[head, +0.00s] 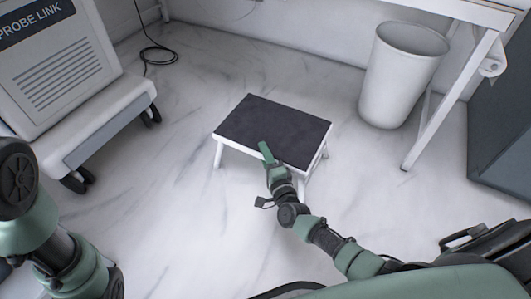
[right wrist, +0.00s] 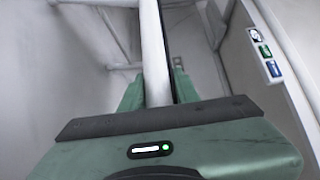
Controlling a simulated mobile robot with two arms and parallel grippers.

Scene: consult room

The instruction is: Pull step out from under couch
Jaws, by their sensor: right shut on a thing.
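The step (head: 285,128) is a low stool with a dark top and white rim and legs. It stands upright on open floor in the middle of the head view. My right gripper (head: 269,160) is at its near edge. In the right wrist view the green fingers (right wrist: 158,92) lie on both sides of the step's white rim (right wrist: 153,45), shut on it. Part of the gripper's far side is hidden in the head view. My left arm shows at the lower left, but its gripper is out of view. I cannot clearly identify the couch.
A white bin (head: 402,75) stands at the upper right beside a white-legged frame (head: 450,100). A wheeled machine labelled PROBE LINK (head: 65,85) stands at the left, with a black cable (head: 150,50) behind it. The marble floor (head: 190,210) around the step is clear.

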